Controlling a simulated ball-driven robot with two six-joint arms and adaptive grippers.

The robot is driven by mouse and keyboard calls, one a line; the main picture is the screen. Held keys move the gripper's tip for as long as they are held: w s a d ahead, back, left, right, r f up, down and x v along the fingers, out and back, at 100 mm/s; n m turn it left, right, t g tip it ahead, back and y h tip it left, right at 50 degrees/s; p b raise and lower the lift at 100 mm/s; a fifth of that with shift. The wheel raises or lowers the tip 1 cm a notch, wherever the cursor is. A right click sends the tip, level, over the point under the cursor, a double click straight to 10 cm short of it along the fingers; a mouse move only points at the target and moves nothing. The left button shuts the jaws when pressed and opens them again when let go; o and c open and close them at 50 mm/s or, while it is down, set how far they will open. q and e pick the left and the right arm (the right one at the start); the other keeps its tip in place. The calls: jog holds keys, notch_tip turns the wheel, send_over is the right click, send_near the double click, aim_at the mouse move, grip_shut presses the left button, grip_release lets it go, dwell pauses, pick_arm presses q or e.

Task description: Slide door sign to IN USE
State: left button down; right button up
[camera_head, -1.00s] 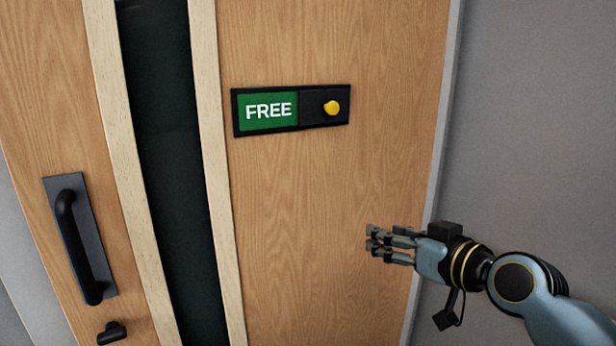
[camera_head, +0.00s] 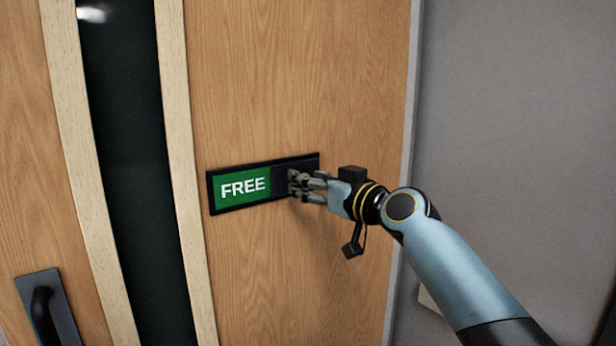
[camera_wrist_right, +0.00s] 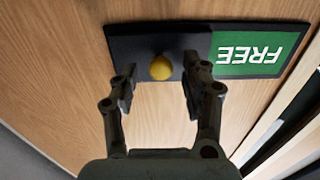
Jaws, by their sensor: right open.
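The door sign (camera_head: 263,182) is a black slide frame on the wooden door, with a green panel reading FREE (camera_head: 243,187) at its left. In the right wrist view the sign (camera_wrist_right: 140,50) appears upside down, with the FREE panel (camera_wrist_right: 258,50) at the right. The yellow knob (camera_wrist_right: 161,67) on the black slider shows there between the finger tips. My right gripper (camera_head: 293,183) is open in front of the sign's right part and hides the knob in the head view. In the wrist view the right gripper's fingers (camera_wrist_right: 158,88) stand either side of the knob, apart from it.
The door (camera_head: 270,80) has a dark glass strip (camera_head: 120,130) left of the sign and a black handle (camera_head: 48,310) at the lower left. A grey wall (camera_head: 510,130) lies to the right. The door surface around the sign is clear.

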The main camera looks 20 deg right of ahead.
jog(key=shift+w+a, duration=0.2)
jog(key=shift+w, duration=0.25)
jog(key=shift+c, duration=0.3)
grip_shut()
